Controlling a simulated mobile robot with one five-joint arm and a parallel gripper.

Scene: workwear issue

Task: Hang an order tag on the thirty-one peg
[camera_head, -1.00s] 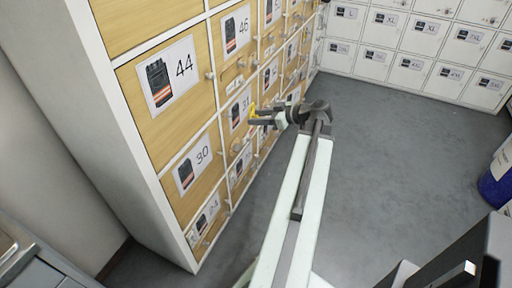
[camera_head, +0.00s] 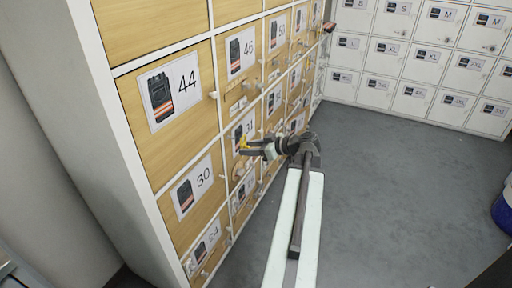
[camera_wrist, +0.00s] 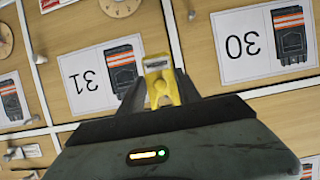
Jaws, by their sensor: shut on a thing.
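My gripper (camera_head: 246,147) is shut on a yellow order tag (camera_wrist: 160,82), which stands up between the fingertips in the wrist view. The tag also shows as a yellow spot in the head view (camera_head: 243,141). It is in front of the wooden doors, beside and just below the 31 label (camera_head: 243,129). In the wrist view, turned upside down, the 31 label (camera_wrist: 102,76) is left of the tag and the 30 label (camera_wrist: 265,43) right of it. A pale knob or peg (camera_wrist: 40,58) sits beside the 31 label. I cannot tell whether the tag touches anything.
The white-framed cabinet (camera_head: 85,95) has several numbered wooden doors with small projecting knobs. Round wooden discs (camera_wrist: 119,5) hang on some fronts. White size-marked lockers (camera_head: 410,55) stand at the back. A blue container (camera_head: 502,212) is at the right edge.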

